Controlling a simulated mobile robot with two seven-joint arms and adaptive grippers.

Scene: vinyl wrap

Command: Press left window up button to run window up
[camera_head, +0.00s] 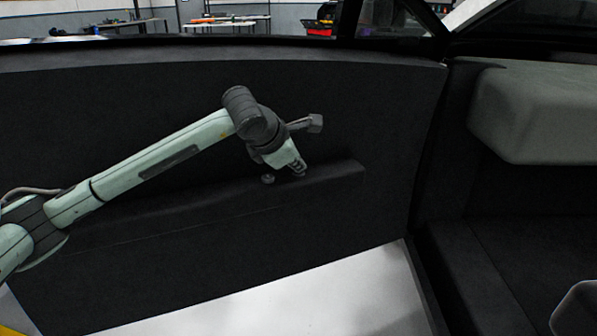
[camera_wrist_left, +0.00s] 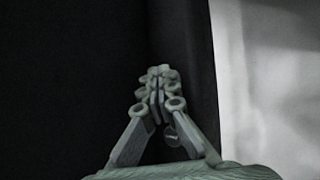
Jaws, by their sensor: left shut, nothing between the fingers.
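My left arm reaches in from the left across the dark car door panel (camera_head: 150,90). My left gripper (camera_head: 299,172) is shut and empty, its fingertips at the top of the dark armrest ledge (camera_head: 335,177). A small grey round knob-like piece (camera_head: 268,179) shows on the ledge just left of the fingertips. In the left wrist view the closed fingers (camera_wrist_left: 160,75) point at the dark panel; I cannot tell if they touch it. I cannot make out a window button clearly in either view. My right gripper is not in view.
The window opening runs above the door's top edge (camera_head: 200,55), with workshop benches (camera_head: 227,23) beyond. A dark seat with a grey cushion (camera_head: 540,112) stands at right. A bright floor strip (camera_head: 300,308) lies below the door.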

